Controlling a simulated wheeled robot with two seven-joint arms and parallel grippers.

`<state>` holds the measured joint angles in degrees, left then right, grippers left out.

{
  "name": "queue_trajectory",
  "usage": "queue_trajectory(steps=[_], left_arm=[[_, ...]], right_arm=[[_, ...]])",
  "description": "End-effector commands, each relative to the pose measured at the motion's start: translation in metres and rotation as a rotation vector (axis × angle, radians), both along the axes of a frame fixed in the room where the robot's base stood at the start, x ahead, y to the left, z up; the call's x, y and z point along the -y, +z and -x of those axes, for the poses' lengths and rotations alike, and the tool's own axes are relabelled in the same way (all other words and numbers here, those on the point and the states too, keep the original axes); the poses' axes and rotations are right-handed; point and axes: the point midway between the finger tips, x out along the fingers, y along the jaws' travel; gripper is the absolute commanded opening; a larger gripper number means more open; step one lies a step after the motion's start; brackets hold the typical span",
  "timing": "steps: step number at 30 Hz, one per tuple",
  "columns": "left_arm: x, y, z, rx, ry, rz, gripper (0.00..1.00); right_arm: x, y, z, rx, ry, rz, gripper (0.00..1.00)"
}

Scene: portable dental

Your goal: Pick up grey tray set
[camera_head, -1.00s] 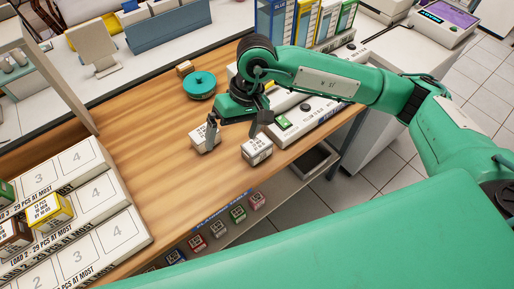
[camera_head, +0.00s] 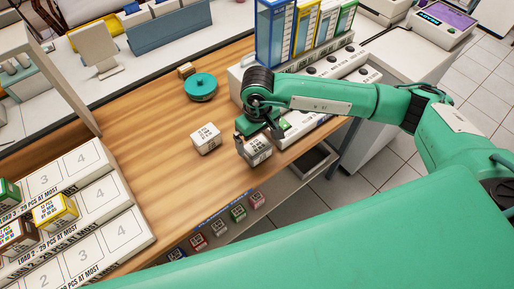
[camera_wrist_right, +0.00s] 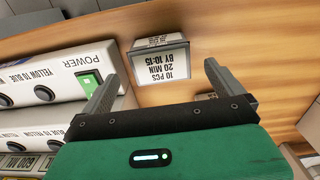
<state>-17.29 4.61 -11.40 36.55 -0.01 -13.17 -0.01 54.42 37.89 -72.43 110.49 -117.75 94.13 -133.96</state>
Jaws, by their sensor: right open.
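Two small light grey-white boxes with black print sit on the wooden table: a left box (camera_head: 205,138) and a right box (camera_head: 257,151) near the table's front edge. I cannot tell from colour which one is the grey tray set. My right gripper (camera_head: 254,142) is at the right box, with its fingers partly hiding it. In the right wrist view, a box labelled "10 PCS 20 MIN BY 10:15" (camera_wrist_right: 160,65) lies ahead between the spread fingers of the open gripper (camera_wrist_right: 160,83). No grip on it shows. My left gripper is not in view.
A white button panel (camera_wrist_right: 62,75) with a green switch stands close beside my right gripper. A teal round object (camera_head: 200,86) and a small brown block (camera_head: 186,70) lie farther back. Numbered white trays (camera_head: 100,207) stand at left.

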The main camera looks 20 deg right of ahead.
Motion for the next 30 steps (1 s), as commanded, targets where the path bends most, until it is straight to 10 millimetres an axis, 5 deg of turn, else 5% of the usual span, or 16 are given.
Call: queue_trajectory(steps=[9, 17, 26, 30], left_arm=[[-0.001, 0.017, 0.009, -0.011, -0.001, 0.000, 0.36], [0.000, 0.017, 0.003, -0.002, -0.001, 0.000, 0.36], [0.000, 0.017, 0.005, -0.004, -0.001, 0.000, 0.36], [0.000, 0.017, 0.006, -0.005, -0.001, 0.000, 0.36]], right_arm=[[-0.002, -0.039, -0.001, -0.004, -0.001, -0.001, 0.98], [-0.001, -0.043, -0.002, 0.000, 0.000, -0.001, 0.98], [-0.001, -0.043, -0.002, 0.000, -0.001, -0.001, 0.44], [-0.002, -0.042, -0.002, 0.000, -0.001, -0.001, 0.44]])
